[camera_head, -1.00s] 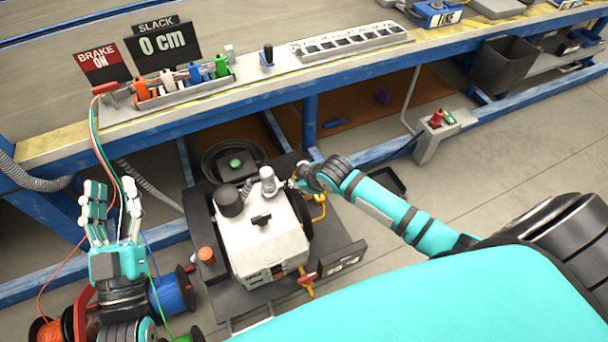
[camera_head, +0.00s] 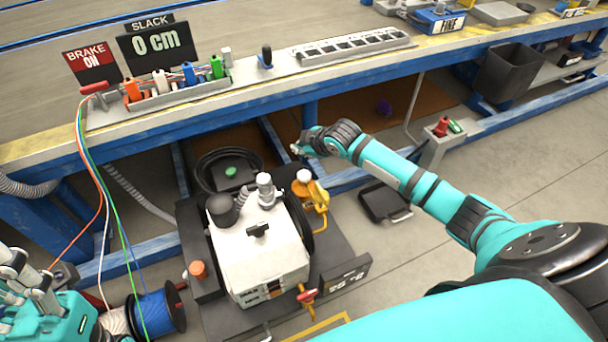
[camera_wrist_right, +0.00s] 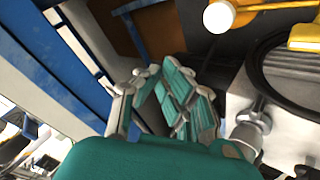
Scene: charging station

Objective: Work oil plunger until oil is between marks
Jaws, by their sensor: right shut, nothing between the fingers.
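A white machine (camera_head: 262,245) stands on a dark base below the bench. At its back right is a yellow fitting (camera_head: 318,197) with a white knob (camera_head: 303,176). The knob also shows in the right wrist view (camera_wrist_right: 218,16). I cannot tell for sure which part is the oil plunger, and no oil level or marks are readable. My right gripper (camera_head: 300,148) is shut and empty, just behind and above the white knob, apart from it. Its fingers show in the right wrist view (camera_wrist_right: 165,100). My left gripper (camera_head: 28,275) is partly cut off at the lower left edge.
The blue-framed bench (camera_head: 170,120) runs behind the machine. Orange, white and green cables hang from it at left, near a blue spool (camera_head: 155,308). A dark tray (camera_head: 384,202) lies on the floor at right. An orange knob (camera_head: 197,268) stands left of the machine.

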